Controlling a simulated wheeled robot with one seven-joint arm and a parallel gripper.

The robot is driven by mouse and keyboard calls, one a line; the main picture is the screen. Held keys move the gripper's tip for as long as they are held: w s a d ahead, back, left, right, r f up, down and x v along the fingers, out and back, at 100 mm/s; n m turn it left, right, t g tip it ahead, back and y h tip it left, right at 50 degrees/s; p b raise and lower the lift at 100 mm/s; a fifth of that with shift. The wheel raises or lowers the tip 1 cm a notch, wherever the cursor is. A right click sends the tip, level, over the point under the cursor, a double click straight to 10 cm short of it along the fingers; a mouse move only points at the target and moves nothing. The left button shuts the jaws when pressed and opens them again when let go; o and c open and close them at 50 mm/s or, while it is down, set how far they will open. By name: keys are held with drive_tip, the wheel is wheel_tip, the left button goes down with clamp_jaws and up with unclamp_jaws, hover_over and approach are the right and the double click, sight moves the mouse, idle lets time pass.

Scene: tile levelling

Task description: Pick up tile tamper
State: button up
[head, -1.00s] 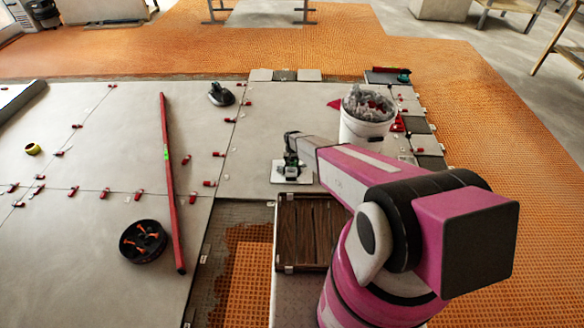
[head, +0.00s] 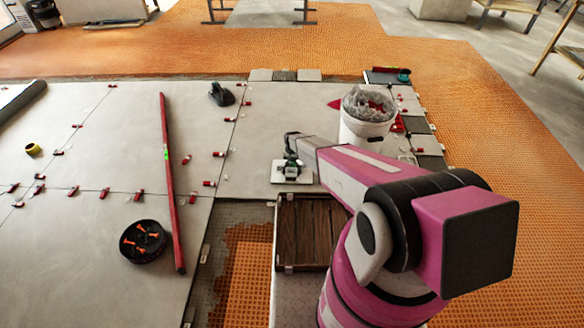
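The tile tamper appears to be the small white square plate (head: 281,178) with a dark and green upright part, on the grey tile just beyond the brown wooden box. My gripper (head: 291,158) is small and dark in the head view, at the end of my pink arm. It points down right over the plate, at the upright part. Its fingers blend with that part, so I cannot tell whether they are open or closed on it. The plate looks flat and seems to rest on the tile.
A white bucket (head: 365,130) with grey and red contents stands close to the right of my gripper. Red clips line the joints.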

clamp_jaws()
drive_tip(key=shift+r, duration=0.15)
drive_tip(key=shift+r, duration=0.65)
wheel_tip(320, 180, up, 3)
drive_tip(key=shift+s+r, duration=0.1)
drive_tip(key=s+a+r, duration=0.4)
drive_tip(key=r, duration=0.2)
drive_tip(key=s+a+r, duration=0.4)
drive_tip(key=r, duration=0.2)
drive_tip(key=shift+r, duration=0.4)
drive_tip(key=shift+a, duration=0.1)
idle(0.3)
